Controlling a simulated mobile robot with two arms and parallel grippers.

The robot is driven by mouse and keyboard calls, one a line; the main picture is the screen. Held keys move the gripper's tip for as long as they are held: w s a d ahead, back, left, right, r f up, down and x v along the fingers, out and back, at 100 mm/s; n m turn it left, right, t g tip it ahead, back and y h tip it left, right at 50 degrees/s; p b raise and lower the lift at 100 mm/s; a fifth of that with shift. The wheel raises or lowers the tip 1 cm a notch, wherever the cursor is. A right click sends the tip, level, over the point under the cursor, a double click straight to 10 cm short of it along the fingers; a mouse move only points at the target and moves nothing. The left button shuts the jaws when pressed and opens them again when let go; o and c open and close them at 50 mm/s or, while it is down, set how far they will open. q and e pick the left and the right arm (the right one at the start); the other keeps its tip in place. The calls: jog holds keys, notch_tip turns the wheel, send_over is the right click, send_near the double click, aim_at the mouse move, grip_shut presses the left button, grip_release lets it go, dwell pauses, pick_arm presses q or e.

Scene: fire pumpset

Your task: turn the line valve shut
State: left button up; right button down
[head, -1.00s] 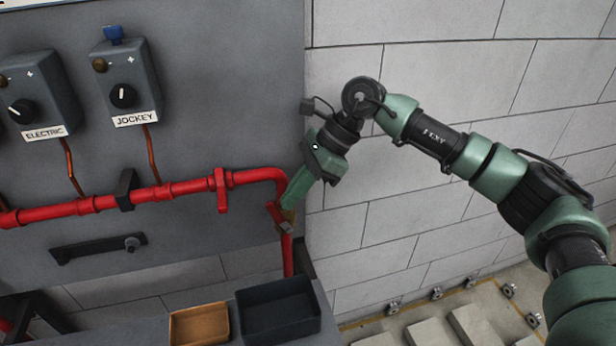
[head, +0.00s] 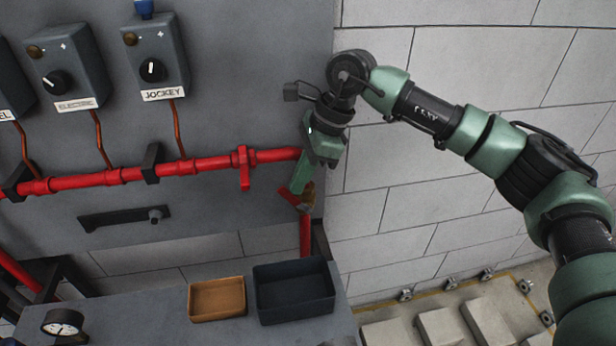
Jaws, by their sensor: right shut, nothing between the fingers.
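The red pipe (head: 110,177) runs across the grey panel and turns down at its right end. There a brass-coloured valve body (head: 308,198) sits above the vertical red pipe (head: 305,235), with a short red lever (head: 288,196) slanting up to the left. My right gripper (head: 299,187) points down at this valve, its green fingers shut and empty. It overlaps the valve and hides the pipe bend; I cannot tell whether it touches the lever. Another red fitting with a downward arm (head: 244,168) is on the pipe to the left. My left gripper is not in view.
The JOCKEY box (head: 155,60) and ELECTRIC box (head: 68,70) are above the pipe. A black bar (head: 122,218) is on the panel below. A tan tray (head: 217,298), dark tray (head: 293,290) and gauge (head: 63,322) are on the bench. A block wall stands close right.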

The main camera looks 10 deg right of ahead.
aim_at(278, 189)
jog(key=shift+a+f+h+b, duration=0.25)
jog(key=shift+a+h+b, duration=0.1)
jog(key=shift+a+h, duration=0.6)
jog(key=shift+a+f+b, duration=0.3)
jog(key=shift+a, duration=0.05)
jog(key=shift+a+f+b, duration=0.25)
jog(key=shift+a+b, duration=0.15)
jog(key=shift+a, duration=0.05)
jog(key=shift+a+f+b, duration=0.2)
jog(key=shift+a+b, duration=0.2)
jog(key=shift+a, duration=0.05)
jog(key=shift+a+f+h, duration=0.35)
jog(key=shift+a+h, duration=0.15)
jog(key=shift+h, duration=0.25)
jog(key=shift+r, duration=0.1)
